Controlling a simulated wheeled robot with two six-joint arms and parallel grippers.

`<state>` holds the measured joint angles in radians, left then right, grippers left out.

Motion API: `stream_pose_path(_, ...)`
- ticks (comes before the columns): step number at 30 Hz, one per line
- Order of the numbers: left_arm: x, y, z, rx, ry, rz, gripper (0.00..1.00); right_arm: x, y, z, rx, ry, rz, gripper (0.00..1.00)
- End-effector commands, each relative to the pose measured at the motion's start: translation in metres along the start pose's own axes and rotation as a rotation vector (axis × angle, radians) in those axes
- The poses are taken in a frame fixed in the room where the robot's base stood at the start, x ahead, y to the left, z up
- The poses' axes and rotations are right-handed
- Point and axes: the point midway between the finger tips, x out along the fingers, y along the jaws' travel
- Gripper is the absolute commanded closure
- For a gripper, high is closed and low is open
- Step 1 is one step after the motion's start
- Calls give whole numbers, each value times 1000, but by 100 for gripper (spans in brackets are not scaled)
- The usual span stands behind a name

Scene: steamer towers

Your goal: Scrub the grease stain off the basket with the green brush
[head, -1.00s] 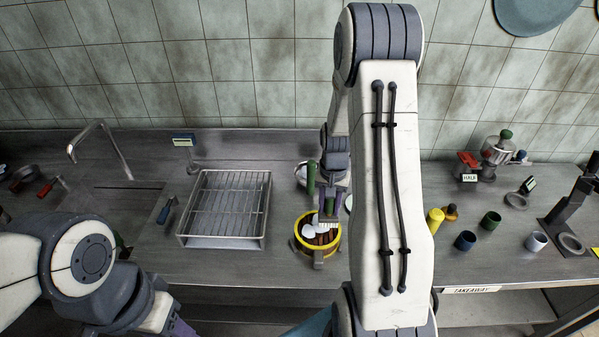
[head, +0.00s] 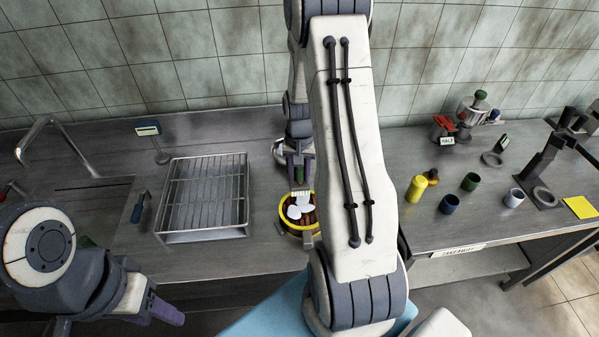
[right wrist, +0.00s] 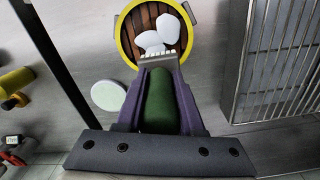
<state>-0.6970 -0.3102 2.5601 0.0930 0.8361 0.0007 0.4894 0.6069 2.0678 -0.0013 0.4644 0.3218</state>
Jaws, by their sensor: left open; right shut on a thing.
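The basket is a round, yellow-rimmed one with brown slats (head: 283,226), on the steel counter in the middle of the head view. It also shows at the top of the right wrist view (right wrist: 124,40). White rounded patches (right wrist: 166,27) lie inside it; I cannot tell whether they are the stain. My right gripper (head: 299,176) is shut on the green brush (right wrist: 157,105), bristles toward the basket. The white bristles (right wrist: 145,59) overlap the rim nearest the gripper; contact is unclear. My left gripper (head: 165,313) is open and empty at the lower left, away from the basket.
A wire rack tray (head: 205,195) stands left of the basket. A pale disc (right wrist: 107,95) lies near the basket. Several cups, including a yellow one (head: 416,189), stand on the right counter. My right arm blocks the counter's centre.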

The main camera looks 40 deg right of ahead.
Motion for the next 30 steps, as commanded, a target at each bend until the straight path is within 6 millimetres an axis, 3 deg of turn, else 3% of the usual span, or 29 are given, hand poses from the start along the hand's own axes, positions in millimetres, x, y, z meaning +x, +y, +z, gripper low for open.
stream_pose_path(9, 31, -2, 2, -2, 0, 0, 50, 41, 0, 0, 0, -1, 0, 100)
stream_pose_path(11, 24, -2, 2, -2, -1, 0, 50, 34, 0, 0, 0, 1, 0, 100)
stream_pose_path(30, 26, -2, 1, -2, 0, 0, 50, 38, 0, 1, 0, 0, 0, 100)
